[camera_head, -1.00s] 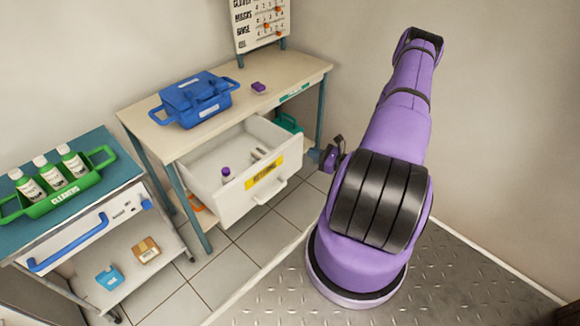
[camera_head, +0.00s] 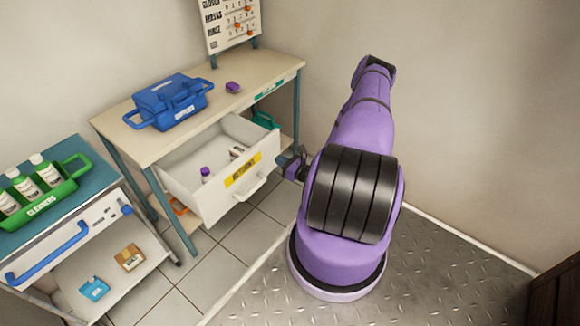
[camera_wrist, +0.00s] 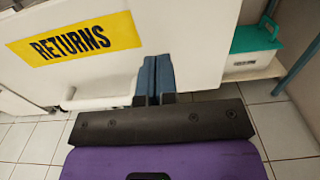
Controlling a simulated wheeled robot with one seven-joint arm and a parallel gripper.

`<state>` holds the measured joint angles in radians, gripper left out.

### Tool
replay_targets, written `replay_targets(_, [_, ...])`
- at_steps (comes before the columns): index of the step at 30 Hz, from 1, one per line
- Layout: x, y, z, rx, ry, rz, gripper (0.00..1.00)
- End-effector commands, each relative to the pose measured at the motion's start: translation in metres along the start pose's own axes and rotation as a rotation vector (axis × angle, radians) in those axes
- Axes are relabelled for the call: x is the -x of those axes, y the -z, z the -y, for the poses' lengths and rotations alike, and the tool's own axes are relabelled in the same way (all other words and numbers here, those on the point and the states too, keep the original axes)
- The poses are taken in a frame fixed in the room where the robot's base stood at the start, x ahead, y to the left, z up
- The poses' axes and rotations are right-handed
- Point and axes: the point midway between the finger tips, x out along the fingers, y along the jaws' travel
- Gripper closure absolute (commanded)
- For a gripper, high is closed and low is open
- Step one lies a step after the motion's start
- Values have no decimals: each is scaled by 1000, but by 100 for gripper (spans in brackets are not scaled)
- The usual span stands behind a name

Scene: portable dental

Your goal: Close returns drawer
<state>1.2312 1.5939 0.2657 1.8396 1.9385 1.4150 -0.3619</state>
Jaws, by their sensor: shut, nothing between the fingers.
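The white returns drawer (camera_head: 215,203) stands open under the beige table, with a yellow RETURNS label (camera_head: 243,170) on its front. A purple-capped bottle (camera_head: 205,174) and a few small items lie inside it. My gripper (camera_head: 284,160) is at the right end of the drawer front. In the wrist view my gripper (camera_wrist: 155,68) has its two blue fingers together, pointing at the white drawer front (camera_wrist: 190,30), right of the label and just right of the handle (camera_wrist: 100,102). It is empty. I cannot tell whether the fingertips touch the front.
The table (camera_head: 130,139) holds a blue case (camera_head: 170,105) and a small purple item (camera_head: 233,87). A teal-lidded box (camera_wrist: 255,45) sits on the lower shelf. A cart (camera_head: 70,215) with a green bottle carrier (camera_head: 68,190) stands at left. Tiled floor is clear before the drawer.

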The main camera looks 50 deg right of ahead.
Motion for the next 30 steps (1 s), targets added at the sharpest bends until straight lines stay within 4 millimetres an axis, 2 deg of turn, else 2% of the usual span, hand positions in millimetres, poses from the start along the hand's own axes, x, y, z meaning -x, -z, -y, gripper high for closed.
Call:
replay_targets(1, [-10, 0, -1, 2, -3, 1, 100])
replay_targets(6, [-35, 0, 0, 1, -2, 1, 100])
replay_targets(12, [-51, 0, 0, 0, 0, 0, 100])
replay_targets(30, [-54, 0, 0, 0, 0, 0, 100])
